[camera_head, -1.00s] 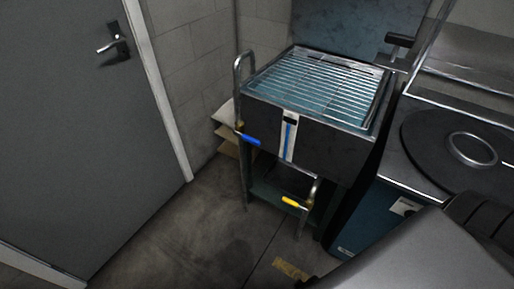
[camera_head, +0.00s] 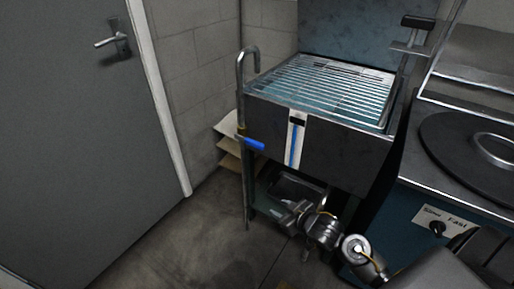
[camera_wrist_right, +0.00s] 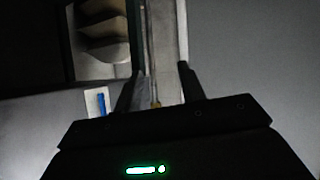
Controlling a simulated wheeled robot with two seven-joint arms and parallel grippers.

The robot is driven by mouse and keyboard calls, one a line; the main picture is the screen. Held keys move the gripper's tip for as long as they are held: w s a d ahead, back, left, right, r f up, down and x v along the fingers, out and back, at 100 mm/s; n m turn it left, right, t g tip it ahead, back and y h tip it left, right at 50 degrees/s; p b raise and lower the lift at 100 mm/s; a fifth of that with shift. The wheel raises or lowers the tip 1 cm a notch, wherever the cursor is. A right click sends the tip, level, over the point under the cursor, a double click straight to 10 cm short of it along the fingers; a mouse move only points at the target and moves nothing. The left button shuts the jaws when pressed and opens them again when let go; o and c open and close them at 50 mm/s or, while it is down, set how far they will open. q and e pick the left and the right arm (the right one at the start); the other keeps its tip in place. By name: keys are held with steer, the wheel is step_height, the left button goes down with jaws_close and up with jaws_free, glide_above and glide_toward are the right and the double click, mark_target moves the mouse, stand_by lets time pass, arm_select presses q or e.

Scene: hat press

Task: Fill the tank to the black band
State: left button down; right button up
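The tank (camera_head: 340,149) is a dark steel box with a wire rack on top. Its front gauge (camera_head: 297,140) has a blue column below a black band (camera_head: 297,121); the exact gap between them is too small to tell. A blue lever (camera_head: 254,144) sits on the pipe at the tank's left. My left gripper is out of view.
A blue machine with a round black lid (camera_head: 465,150) and a knob stands close on the right. A grey door (camera_head: 80,130) is at left. Cardboard pieces (camera_head: 232,150) lean behind the pipe. Floor at the lower left is clear.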

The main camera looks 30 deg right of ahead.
steer(key=w+d+r+n+t+y, duration=0.1)
steer(key=w+d+r+t+y, duration=0.15)
steer(key=w+r, duration=0.35)
steer(key=n+y, duration=0.1)
steer(key=y, duration=0.4)
glide_toward(264, 147)
steer(key=x, duration=0.2)
steer(key=shift+t+h, duration=0.35)
steer(key=shift+t, duration=0.2)
steer(key=x, duration=0.3)
steer(key=b+x, duration=0.1)
steer(key=x, duration=0.6)
steer(key=shift+s+a+f, duration=0.1)
steer(key=shift+a+f, duration=0.1)
steer(key=shift+f, duration=0.1)
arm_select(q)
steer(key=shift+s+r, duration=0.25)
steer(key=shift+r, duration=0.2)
arm_select(e)
steer(key=shift+w+a, duration=0.3)
steer(key=shift+w, duration=0.15)
jaws_close()
